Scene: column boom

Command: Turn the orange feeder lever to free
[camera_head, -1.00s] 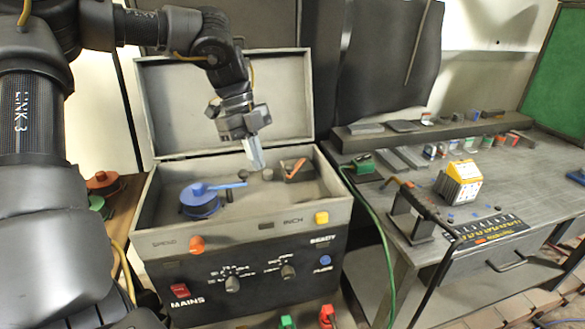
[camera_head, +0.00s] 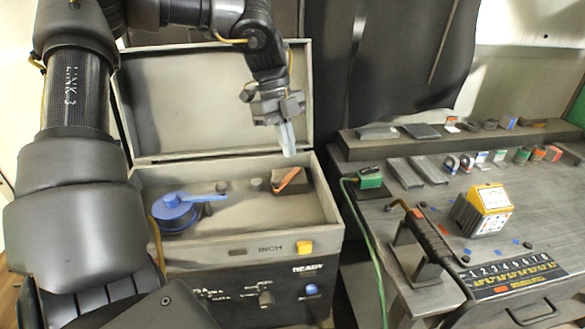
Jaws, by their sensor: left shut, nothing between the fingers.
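The orange feeder lever (camera_head: 288,179) sits on a small dark block inside the open grey machine box, toward its right side. It slants up to the right. My left gripper (camera_head: 289,153) is shut and empty, pointing down just above the lever's upper end. A gap seems to show between the fingertips and the lever, but the depth is hard to judge. My right gripper is not in view.
A blue round part with an arm (camera_head: 177,212) lies left in the box. The raised lid (camera_head: 175,110) stands behind. A yellow button (camera_head: 305,247) is on the front panel. At right, a bench holds a torch (camera_head: 425,235), a yellow-topped box (camera_head: 483,210) and a green clamp (camera_head: 370,179).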

